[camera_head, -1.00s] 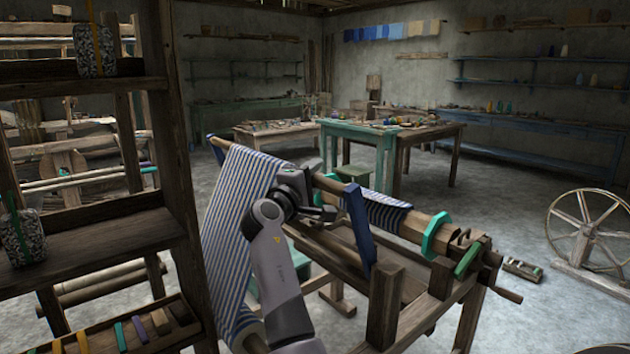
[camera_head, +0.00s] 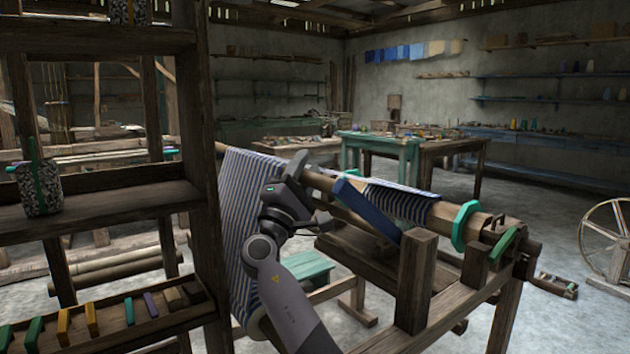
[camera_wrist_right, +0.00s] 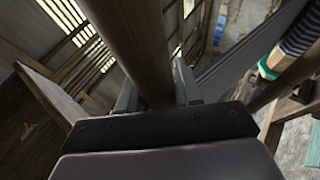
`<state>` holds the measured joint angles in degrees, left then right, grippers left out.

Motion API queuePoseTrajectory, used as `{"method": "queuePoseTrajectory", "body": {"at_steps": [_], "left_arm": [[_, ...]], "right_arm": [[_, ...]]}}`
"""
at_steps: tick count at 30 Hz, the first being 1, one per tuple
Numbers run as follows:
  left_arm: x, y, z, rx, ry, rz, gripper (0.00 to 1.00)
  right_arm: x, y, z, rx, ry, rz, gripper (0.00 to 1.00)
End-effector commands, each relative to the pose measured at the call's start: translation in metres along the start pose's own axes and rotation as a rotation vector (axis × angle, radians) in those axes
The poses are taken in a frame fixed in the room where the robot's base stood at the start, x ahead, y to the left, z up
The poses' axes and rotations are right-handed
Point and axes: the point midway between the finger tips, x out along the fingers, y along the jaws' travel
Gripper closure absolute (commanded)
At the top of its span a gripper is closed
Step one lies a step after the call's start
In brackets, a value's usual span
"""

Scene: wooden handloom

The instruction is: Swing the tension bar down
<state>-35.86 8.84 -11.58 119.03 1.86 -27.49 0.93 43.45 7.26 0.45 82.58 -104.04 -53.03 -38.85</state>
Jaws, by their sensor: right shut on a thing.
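The tension bar is a round wooden bar (camera_wrist_right: 138,45) running between the fingers of my right gripper (camera_wrist_right: 157,88) in the right wrist view. In the head view my right gripper (camera_head: 299,168) is shut on this bar, and its body hides part of it. A blue side arm (camera_head: 366,208) joins near the bar's right end and slants down to the right towards the loom frame's wooden post (camera_head: 416,280). Blue-and-white striped cloth (camera_head: 245,205) hangs behind and left of my arm. My left gripper is out of view.
The cloth roller's green octagonal end (camera_head: 466,226) is at the right of the loom. A wooden shelf rack (camera_head: 100,190) stands close on the left. A green table (camera_head: 385,145) is behind, a spinning wheel (camera_head: 608,240) at far right, with open floor between.

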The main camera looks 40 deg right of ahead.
Motion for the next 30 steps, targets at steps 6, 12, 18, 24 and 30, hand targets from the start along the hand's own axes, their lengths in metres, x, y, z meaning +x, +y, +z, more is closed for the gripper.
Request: {"method": "queuePoseTrajectory", "body": {"at_steps": [6, 12, 18, 24, 30], "left_arm": [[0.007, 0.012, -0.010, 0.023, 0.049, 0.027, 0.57], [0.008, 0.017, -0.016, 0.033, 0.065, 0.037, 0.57], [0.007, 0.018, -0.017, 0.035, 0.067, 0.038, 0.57], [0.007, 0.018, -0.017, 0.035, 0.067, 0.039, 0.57], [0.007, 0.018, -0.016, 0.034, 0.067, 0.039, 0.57]], "right_arm": [[-0.014, -0.004, -0.006, -0.027, 0.000, 0.065, 1.00], [-0.018, -0.004, -0.007, -0.037, 0.000, 0.091, 1.00], [-0.019, -0.003, -0.008, -0.041, 0.001, 0.097, 1.00], [-0.020, -0.004, -0.009, -0.042, 0.002, 0.096, 1.00], [-0.020, -0.004, -0.009, -0.042, 0.002, 0.096, 0.45]]}}
